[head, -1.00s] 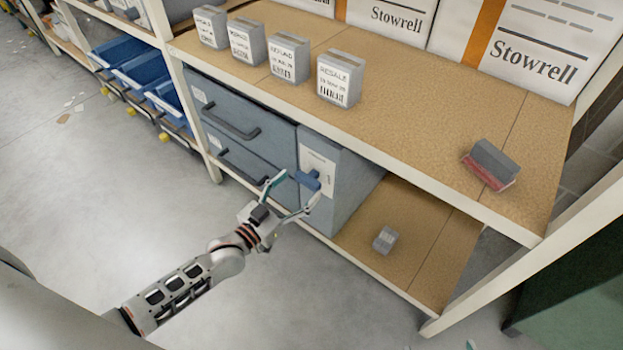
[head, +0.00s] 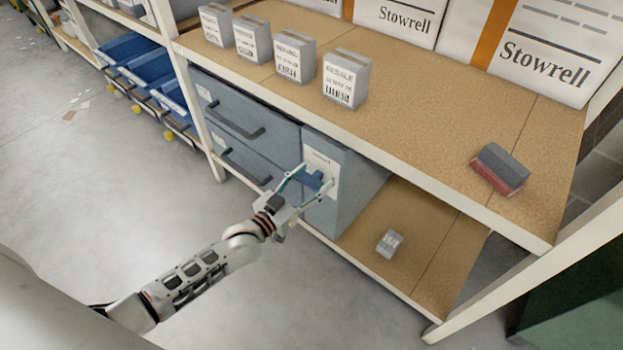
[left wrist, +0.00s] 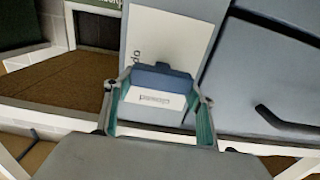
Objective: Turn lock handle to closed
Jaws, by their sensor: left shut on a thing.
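The blue lock handle (head: 313,179) sticks out from a white label plate (head: 329,178) on the front of the grey-blue drawer cabinet (head: 343,200). My left gripper (head: 306,184) is at the handle with its fingers on either side, shut on it. In the left wrist view the blue handle (left wrist: 160,80) lies between the two teal-padded fingers (left wrist: 158,112), in front of the white plate (left wrist: 160,50). My right gripper is not in view.
Two drawers with dark pull handles (head: 236,124) are left of the lock. Several small grey boxes (head: 345,79) stand on the shelf above, with a red-and-grey block (head: 499,169) at right. A small grey item (head: 389,243) lies on the lower shelf. Blue bins (head: 150,75) are far left.

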